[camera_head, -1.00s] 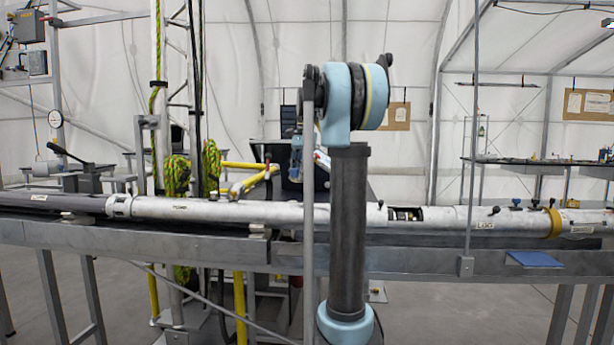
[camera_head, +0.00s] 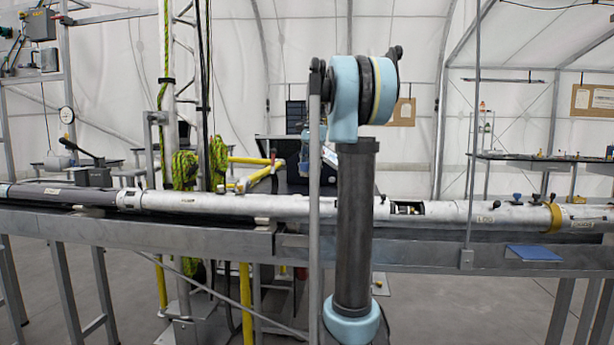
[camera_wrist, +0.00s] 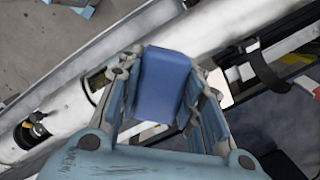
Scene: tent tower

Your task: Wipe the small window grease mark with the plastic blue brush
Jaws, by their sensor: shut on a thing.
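My gripper (camera_wrist: 163,98) shows in the wrist view, shut on a blue block-shaped thing, which I take for the plastic blue brush (camera_wrist: 163,72). The brush sits between the two fingers, its broad blue face toward the camera; any bristles are hidden. Behind it runs a long white tube (camera_wrist: 75,108), with a dark opening (camera_wrist: 34,131) showing fittings at lower left. I cannot tell whether the brush touches anything. In the head view the tube (camera_head: 240,204) has an opening (camera_head: 407,208) right of my arm. The gripper is hidden there. I cannot make out a grease mark.
The tube lies along a grey metal bench (camera_head: 200,228). A flat blue item (camera_head: 533,253) lies on the bench at right. A thin upright pole (camera_head: 474,120) stands in front of the tube. Green ropes (camera_head: 186,170) and yellow rails (camera_head: 250,170) are behind it.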

